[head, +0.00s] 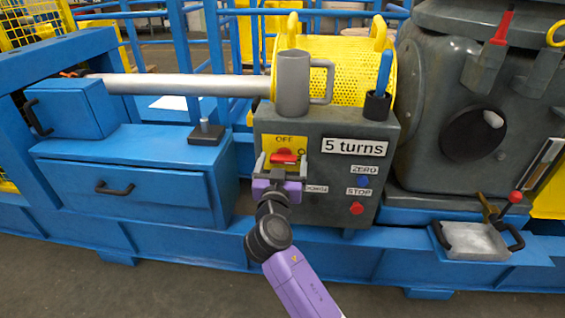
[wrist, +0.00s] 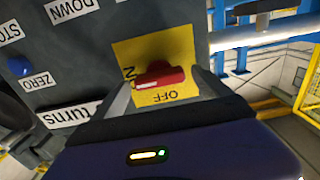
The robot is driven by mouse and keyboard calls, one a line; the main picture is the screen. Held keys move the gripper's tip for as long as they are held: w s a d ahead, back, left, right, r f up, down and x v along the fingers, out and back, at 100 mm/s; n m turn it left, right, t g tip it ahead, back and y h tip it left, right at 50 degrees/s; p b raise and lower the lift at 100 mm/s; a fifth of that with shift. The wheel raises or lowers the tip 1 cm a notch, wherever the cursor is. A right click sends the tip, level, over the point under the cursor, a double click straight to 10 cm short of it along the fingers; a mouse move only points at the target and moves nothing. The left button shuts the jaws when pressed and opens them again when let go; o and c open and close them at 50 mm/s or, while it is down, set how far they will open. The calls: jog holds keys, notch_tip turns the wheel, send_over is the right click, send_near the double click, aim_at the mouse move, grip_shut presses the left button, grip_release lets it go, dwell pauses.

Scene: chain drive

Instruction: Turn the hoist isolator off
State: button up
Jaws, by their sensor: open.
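The hoist isolator is a red handle (head: 284,157) on a yellow plate (head: 270,144) at the upper left of a dark grey control box (head: 335,135). The plate reads OFF at its top in the head view. In the wrist view the red handle (wrist: 163,75) lies nearly level, its pale mark at the left end towards a partly covered ON label; OFF reads upside down below it. My gripper (head: 283,165) is open in front of the plate, one finger on each side of the handle. I cannot tell whether the fingers touch the handle.
The box also carries a blue ZERO button (head: 362,182) and a red STOP button (head: 356,208). A grey mug (head: 293,85) and a dark pen cup (head: 377,105) stand on top. A blue drawer cabinet (head: 120,175) stands to the left, a metal tray (head: 475,241) to the right.

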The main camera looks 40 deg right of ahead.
jog(key=c, duration=1.4)
jog(key=shift+o, duration=0.2)
jog(key=shift+n, duration=0.3)
jog(key=n+p, duration=0.1)
jog(key=n, duration=0.3)
jog(key=shift+w+a+n, duration=0.1)
jog(key=shift+n, duration=0.2)
jog(key=n+p, duration=0.2)
jog(key=n, duration=0.2)
jog(key=n+p, duration=0.2)
jog(key=n, duration=0.3)
jog(key=shift+w+a+f+n+p, duration=0.1)
jog(key=shift+n+p, duration=0.5)
jog(key=shift+n, duration=0.3)
jog(key=shift+f+n+p, duration=0.1)
jog(key=shift+n+p, duration=0.5)
jog(key=shift+n, duration=0.3)
jog(key=shift+f, duration=0.1)
